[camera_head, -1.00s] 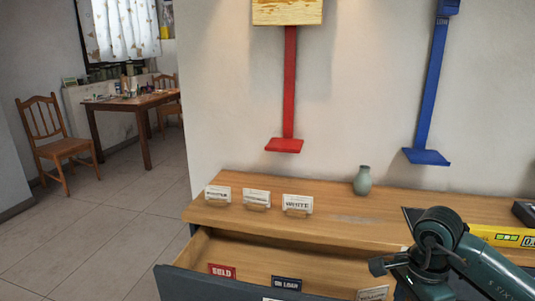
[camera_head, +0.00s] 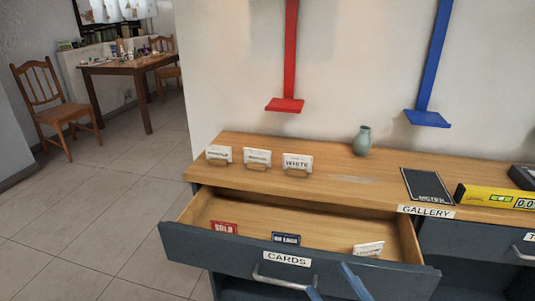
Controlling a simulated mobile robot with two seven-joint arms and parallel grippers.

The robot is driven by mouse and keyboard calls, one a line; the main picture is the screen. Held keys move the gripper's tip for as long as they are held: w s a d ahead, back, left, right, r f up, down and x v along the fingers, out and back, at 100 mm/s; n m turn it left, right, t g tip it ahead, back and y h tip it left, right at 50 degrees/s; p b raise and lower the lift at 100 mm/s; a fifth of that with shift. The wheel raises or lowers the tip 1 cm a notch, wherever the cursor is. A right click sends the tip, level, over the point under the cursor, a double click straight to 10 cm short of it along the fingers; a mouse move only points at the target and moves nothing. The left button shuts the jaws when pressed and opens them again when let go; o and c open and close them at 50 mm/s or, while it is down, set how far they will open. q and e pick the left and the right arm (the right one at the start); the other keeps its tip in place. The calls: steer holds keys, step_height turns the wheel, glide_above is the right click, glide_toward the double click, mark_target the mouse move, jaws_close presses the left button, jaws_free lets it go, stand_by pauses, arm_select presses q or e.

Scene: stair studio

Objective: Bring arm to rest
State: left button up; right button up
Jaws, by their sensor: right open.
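My right gripper (camera_head: 329,280) shows only as two blue fingertips at the bottom edge, in front of the open drawer (camera_head: 220,250). The fingers are apart, with nothing visible between them. The rest of that arm is out of the picture. My left gripper is not in view. The drawer is labelled CARDS and has a metal handle (camera_head: 282,284). In it are a red SOLD card (camera_head: 224,227), a dark blue ON LOAN card (camera_head: 286,239) and a white card (camera_head: 368,249).
On the wooden counter (camera_head: 340,175) stand three white cards in holders (camera_head: 257,158), a green vase (camera_head: 362,141), a dark panel (camera_head: 427,186) and a yellow level (camera_head: 495,197). Red (camera_head: 290,60) and blue (camera_head: 432,60) wall pieces hang above.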

arm_select(q)
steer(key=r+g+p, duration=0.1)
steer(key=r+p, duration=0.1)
steer(key=p, duration=0.6)
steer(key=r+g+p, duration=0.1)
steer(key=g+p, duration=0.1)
steer(key=p, duration=0.6)
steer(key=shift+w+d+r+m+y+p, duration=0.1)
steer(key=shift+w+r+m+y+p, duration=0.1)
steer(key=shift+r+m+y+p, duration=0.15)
arm_select(e)
steer(key=s+d+f+m+g+h, duration=0.3)
steer(key=s+f+m+g+h, duration=0.2)
steer(key=m, duration=0.5)
step_height(320, 180, down, 3)
steer(key=g+h, duration=0.1)
steer(key=g, duration=0.2)
steer(key=shift+s+d+r+m+h, duration=0.15)
steer(key=shift+d+m+h, duration=0.25)
